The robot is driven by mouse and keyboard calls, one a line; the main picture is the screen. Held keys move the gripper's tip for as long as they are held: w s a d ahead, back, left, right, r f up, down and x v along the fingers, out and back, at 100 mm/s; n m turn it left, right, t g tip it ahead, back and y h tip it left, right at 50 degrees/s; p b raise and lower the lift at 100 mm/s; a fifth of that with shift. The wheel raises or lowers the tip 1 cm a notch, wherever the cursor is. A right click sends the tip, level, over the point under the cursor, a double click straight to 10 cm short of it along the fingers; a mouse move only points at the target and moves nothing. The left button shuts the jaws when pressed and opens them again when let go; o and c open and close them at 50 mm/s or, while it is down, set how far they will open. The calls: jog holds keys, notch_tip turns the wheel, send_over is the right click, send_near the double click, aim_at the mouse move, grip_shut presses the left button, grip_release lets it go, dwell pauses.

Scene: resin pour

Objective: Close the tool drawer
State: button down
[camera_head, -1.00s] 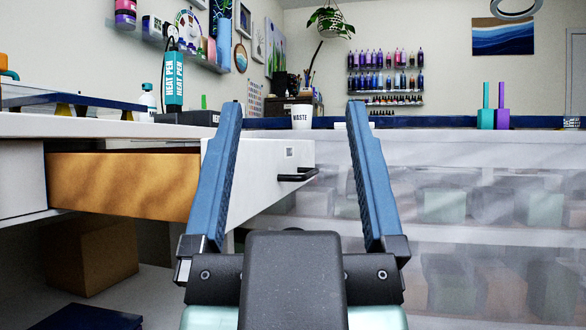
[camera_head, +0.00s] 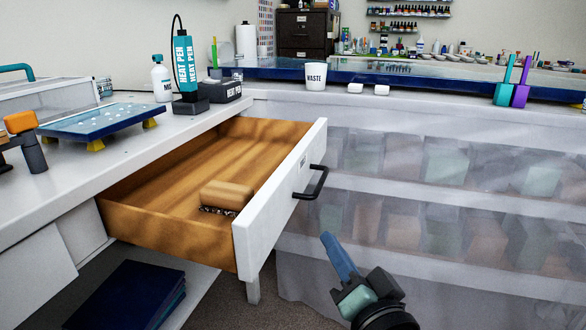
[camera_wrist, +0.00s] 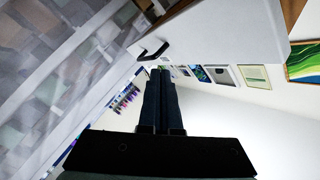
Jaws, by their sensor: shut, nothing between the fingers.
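The tool drawer (camera_head: 170,182) is pulled well out from under the white worktop, with wooden sides and floor. Its white front panel (camera_head: 282,190) carries a black bar handle (camera_head: 312,183). A tan block with a dark bristly underside (camera_head: 227,196) lies inside near the front. My gripper (camera_head: 328,240) is shut and empty, in front of the drawer and lower than the handle, apart from it in the head view. In the wrist view my shut gripper (camera_wrist: 160,72) points towards the drawer front (camera_wrist: 225,35), with the handle (camera_wrist: 153,52) just beyond the fingertips.
A heat pen (camera_head: 185,62), a white bottle (camera_head: 161,80) and a blue tray (camera_head: 105,119) stand on the worktop (camera_head: 55,190). A waste cup (camera_head: 315,76) stands at the back. Translucent-fronted storage (camera_head: 430,190) lies right of the drawer. Dark blue books (camera_head: 128,293) lie below.

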aim_at(281, 209)
jog(key=s+d+r+m+g+y+p, duration=0.25)
jog(key=s+m+p, duration=0.4)
jog(key=p, duration=0.85)
jog(key=shift+t+y, duration=0.35)
jog(key=shift+y, duration=0.1)
jog(key=x, duration=0.4)
jog(key=a+b+x, duration=0.1)
jog(key=x, duration=0.3)
jog(key=f+x, duration=0.1)
jog(key=x, duration=0.3)
jog(key=shift+s+a, duration=0.15)
jog(key=shift+a, duration=0.7)
